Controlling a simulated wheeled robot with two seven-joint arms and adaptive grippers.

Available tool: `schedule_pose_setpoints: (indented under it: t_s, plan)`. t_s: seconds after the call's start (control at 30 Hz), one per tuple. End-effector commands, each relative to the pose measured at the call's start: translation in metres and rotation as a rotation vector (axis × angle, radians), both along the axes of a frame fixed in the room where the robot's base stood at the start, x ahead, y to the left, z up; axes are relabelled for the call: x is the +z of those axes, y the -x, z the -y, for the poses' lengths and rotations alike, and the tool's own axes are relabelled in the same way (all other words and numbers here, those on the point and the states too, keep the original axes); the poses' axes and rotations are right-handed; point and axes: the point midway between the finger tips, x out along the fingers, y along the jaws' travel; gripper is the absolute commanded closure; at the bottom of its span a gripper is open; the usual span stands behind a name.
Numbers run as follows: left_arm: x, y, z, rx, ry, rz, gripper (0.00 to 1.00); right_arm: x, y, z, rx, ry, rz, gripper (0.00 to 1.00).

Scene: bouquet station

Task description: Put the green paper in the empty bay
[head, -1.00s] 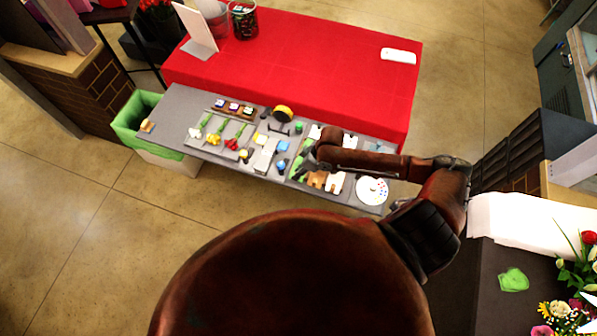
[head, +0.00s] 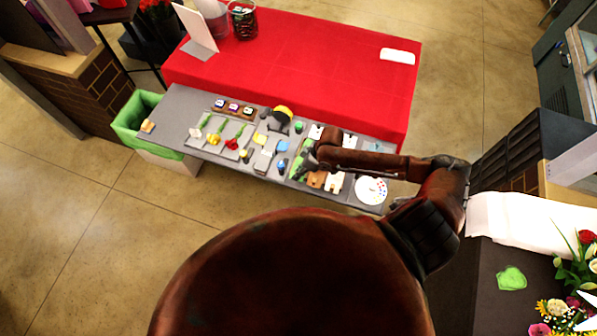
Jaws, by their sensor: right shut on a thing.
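My right arm reaches in from the right over the grey table. Its gripper (head: 306,162) is at the left edge of the paper tray (head: 345,186) and is shut on the green paper (head: 298,172), which shows only as a small patch beside the fingers. Brown paper (head: 316,179) and white paper (head: 335,182) lie in the tray's front bays. More pale pieces show in the back bays. My arm covers the middle of the tray, so I cannot tell which bay is empty. My left gripper is not in view.
Left of the tray are flowers on a board (head: 229,131), a yellow-and-black roll (head: 283,113) and small blue items. A round white palette (head: 370,190) lies to the right. A red-covered table (head: 320,65) stands behind, and a green-lined bin (head: 135,118) at the left.

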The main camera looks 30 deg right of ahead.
Motion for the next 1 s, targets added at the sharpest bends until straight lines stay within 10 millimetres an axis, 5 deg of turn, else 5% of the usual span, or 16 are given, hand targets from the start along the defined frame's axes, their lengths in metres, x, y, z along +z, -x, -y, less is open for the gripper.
schedule_pose_setpoints:
  t_s: [0.93,0.97,1.0]
  plan:
    - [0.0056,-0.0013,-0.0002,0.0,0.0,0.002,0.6,-0.004,-0.0002,0.0002,0.0,0.0,0.0,1.0]
    - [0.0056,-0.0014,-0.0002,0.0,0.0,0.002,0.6,-0.004,-0.0001,0.0001,0.0,0.0,0.0,0.82]
    - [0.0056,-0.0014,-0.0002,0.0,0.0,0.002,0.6,-0.0039,-0.0002,0.0001,0.0,0.0,0.0,0.79]
